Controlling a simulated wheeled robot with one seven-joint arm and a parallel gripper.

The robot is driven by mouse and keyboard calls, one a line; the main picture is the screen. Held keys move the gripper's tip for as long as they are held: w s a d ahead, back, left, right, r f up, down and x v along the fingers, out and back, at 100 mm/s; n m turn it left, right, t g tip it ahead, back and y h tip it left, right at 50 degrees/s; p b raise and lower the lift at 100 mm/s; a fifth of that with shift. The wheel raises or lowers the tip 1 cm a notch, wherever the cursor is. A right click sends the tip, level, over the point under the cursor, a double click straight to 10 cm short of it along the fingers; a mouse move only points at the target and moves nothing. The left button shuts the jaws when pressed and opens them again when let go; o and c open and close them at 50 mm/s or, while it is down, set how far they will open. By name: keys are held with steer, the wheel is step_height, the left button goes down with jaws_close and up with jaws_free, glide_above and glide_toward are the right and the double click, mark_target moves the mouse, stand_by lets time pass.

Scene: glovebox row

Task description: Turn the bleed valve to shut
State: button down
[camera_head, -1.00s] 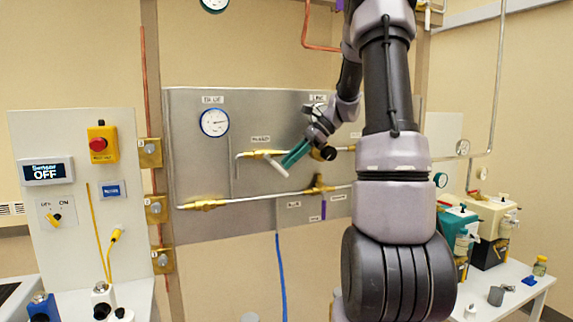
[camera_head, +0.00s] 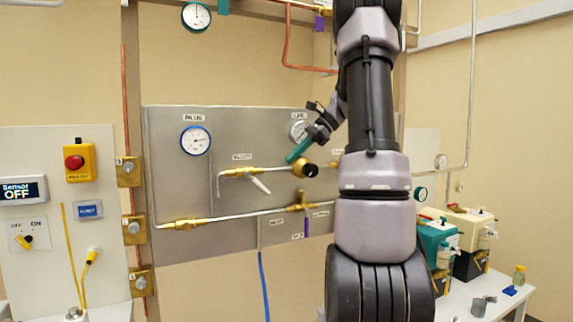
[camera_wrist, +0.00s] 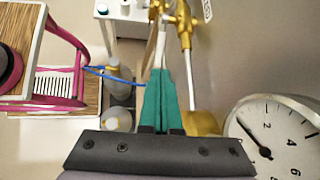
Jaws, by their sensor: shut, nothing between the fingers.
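On the grey panel in the head view, a brass valve (camera_head: 240,172) on the upper pipe carries a white lever (camera_head: 260,184) slanting down to the right. The label above it is too blurred to read, so I cannot be sure it is the bleed valve. A second brass valve (camera_head: 303,202) with a purple lever (camera_head: 307,227) pointing down sits on the lower pipe. My gripper (camera_head: 289,158) is shut and empty, its teal fingers up and right of the white lever, apart from it in the picture. The wrist view shows the fingers (camera_wrist: 158,100) together.
A round gauge (camera_wrist: 282,135) and a brass fitting (camera_wrist: 203,122) lie close to the right of my fingers in the wrist view. A blue-rimmed gauge (camera_head: 196,140) is at the panel's upper left. A switch board (camera_head: 60,215) stands left; a white table (camera_head: 465,303) is lower right.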

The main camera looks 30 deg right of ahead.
mark_target(266, 189)
step_height(266, 189, up, 3)
steer(key=d+n, duration=0.3)
steer(key=n, duration=1.4)
steer(key=x, duration=1.4)
steer(key=shift+s+f, duration=0.1)
steer(key=shift+s, duration=0.3)
steer(key=shift+f, duration=0.2)
steer(key=shift+a+f, duration=0.3)
steer(key=shift+f, duration=0.3)
steer(key=shift+a+f, duration=0.35)
steer(key=shift+f, duration=0.25)
steer(key=shift+s+x, duration=0.25)
steer(key=shift+x, duration=0.95)
steer(key=shift+a+f, duration=0.1)
steer(key=shift+a, duration=0.05)
